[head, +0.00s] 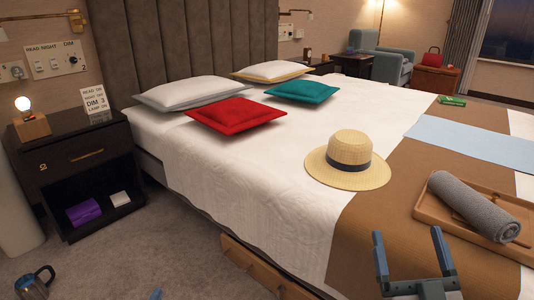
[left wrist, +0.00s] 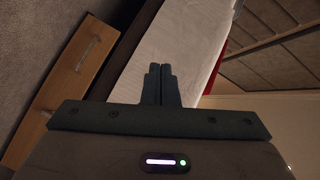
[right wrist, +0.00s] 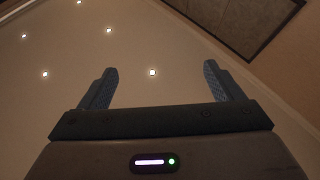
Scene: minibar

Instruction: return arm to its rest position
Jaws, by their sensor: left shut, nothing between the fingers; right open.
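My right gripper (head: 408,245) is open and empty at the bottom right of the head view, its two blue fingers pointing up in front of the bed's brown runner. In the right wrist view its fingers (right wrist: 160,78) stand wide apart with nothing between them. Only a blue tip of my left gripper (head: 155,294) shows at the bottom edge of the head view, above the carpet. In the left wrist view the left fingers (left wrist: 160,72) are together with nothing between them. The rest of both arms is hidden.
The bed (head: 260,170) fills the middle, with a straw hat (head: 347,162) and a wooden tray (head: 438,218) holding a grey rolled towel (head: 475,205).

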